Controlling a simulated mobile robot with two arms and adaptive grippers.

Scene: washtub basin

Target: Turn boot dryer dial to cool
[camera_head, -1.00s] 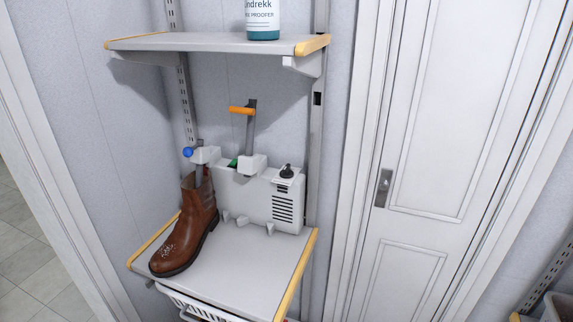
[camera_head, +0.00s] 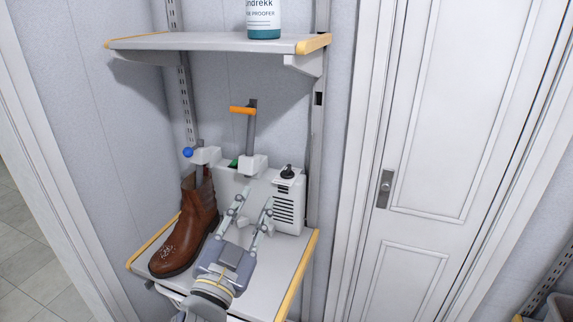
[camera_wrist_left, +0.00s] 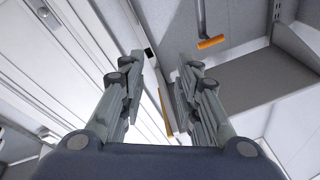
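The boot dryer (camera_head: 288,205) is a white box with side vents, standing on the lower shelf. Its black dial (camera_head: 288,171) sits on top at the right end; its setting is too small to read. A brown boot (camera_head: 180,235) stands at the dryer's left. My left gripper (camera_head: 258,192) is open and empty in front of the dryer, its fingers pointing up toward it, below and left of the dial. In the left wrist view its two fingers (camera_wrist_left: 160,62) are spread apart; the dial does not show there. My right gripper is not in view.
An upper shelf (camera_head: 200,42) with a bottle (camera_head: 263,20) hangs above the dryer. A blue knob (camera_head: 188,152) is at left. A white door (camera_head: 440,150) stands at right.

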